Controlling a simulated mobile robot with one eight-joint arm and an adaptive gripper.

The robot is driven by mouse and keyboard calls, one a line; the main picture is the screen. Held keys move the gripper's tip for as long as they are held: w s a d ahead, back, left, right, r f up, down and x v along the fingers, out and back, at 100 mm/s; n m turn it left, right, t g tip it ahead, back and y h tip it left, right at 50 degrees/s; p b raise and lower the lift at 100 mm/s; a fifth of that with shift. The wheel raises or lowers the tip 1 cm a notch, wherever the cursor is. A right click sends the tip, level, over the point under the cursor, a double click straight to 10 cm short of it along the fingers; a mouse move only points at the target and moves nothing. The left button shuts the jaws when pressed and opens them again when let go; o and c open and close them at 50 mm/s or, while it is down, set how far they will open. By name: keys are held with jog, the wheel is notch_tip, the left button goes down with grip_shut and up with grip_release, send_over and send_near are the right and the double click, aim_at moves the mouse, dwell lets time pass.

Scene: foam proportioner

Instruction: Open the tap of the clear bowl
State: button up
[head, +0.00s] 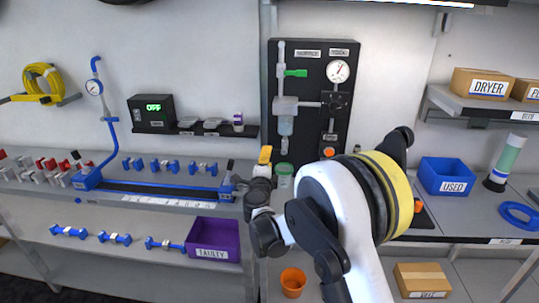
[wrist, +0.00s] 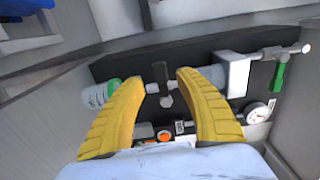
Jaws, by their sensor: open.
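The clear bowl (head: 285,124) hangs under a grey block on the black wall panel in the head view. A small grey tap (head: 284,143) sits at its lower end. In the head view one yellow fingertip of my gripper (head: 265,155) shows just left of and below the bowl.
A green-lidded jar (head: 284,170) stands below the tap; it also shows left of my fingers in the wrist view (wrist: 98,93). The panel carries a green lever (head: 296,73) and a pressure gauge (head: 338,71). An orange cup (head: 293,282) is lower down.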

aim_at(275, 151)
jog(key=w+b, duration=0.1)
jog(key=w, duration=0.4)
jog(key=shift+d, duration=0.1)
jog(key=shift+s, duration=0.1)
jog(key=shift+c, duration=0.5)
jog(key=shift+r, duration=0.1)
grip_shut()
